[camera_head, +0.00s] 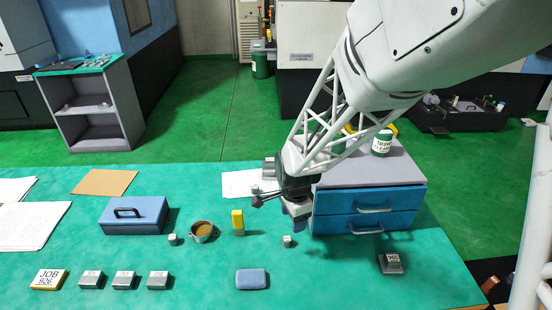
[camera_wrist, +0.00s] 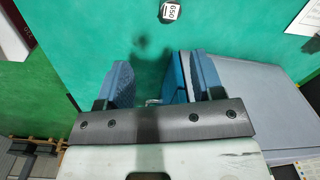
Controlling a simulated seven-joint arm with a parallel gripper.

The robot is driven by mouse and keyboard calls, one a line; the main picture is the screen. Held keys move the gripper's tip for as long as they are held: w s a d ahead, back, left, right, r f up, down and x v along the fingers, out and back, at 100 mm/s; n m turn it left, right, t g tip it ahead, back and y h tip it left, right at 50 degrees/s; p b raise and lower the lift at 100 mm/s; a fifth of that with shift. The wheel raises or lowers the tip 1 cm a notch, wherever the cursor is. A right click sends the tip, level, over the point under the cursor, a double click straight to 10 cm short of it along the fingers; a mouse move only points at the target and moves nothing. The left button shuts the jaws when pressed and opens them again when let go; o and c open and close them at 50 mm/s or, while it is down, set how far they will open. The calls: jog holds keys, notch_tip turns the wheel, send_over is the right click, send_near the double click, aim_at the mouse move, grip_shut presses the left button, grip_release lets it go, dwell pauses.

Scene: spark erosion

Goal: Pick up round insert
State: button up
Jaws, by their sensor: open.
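No piece is clearly recognisable as the round insert. A small pale piece with a dark mark on top (camera_head: 287,240) stands on the green table, just in front of my gripper (camera_head: 299,222) in the head view. A similar small piece (camera_head: 172,239) stands further left, beside a round brown-filled cup (camera_head: 202,231). The wrist view shows a small piece with a white label (camera_wrist: 170,12) at the top edge, ahead of the fingers. My gripper (camera_wrist: 157,82) is open above the table, beside the blue drawers, with no piece visibly held.
The grey-topped cabinet with blue drawers (camera_head: 368,222) stands close on the right of my gripper. Several labelled blocks line the front left.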

jog(key=m, duration=0.2)
send_over(287, 239)
jog(key=f, duration=0.4)
jog(key=shift+a+f, duration=0.2)
jog(key=shift+a, duration=0.05)
jog(key=shift+f, duration=0.1)
jog(key=shift+f, duration=1.2)
jog(key=shift+f, duration=0.15)
jog(key=shift+d+f, duration=0.2)
jog(key=shift+f, duration=2.25)
jog(key=c, duration=1.1)
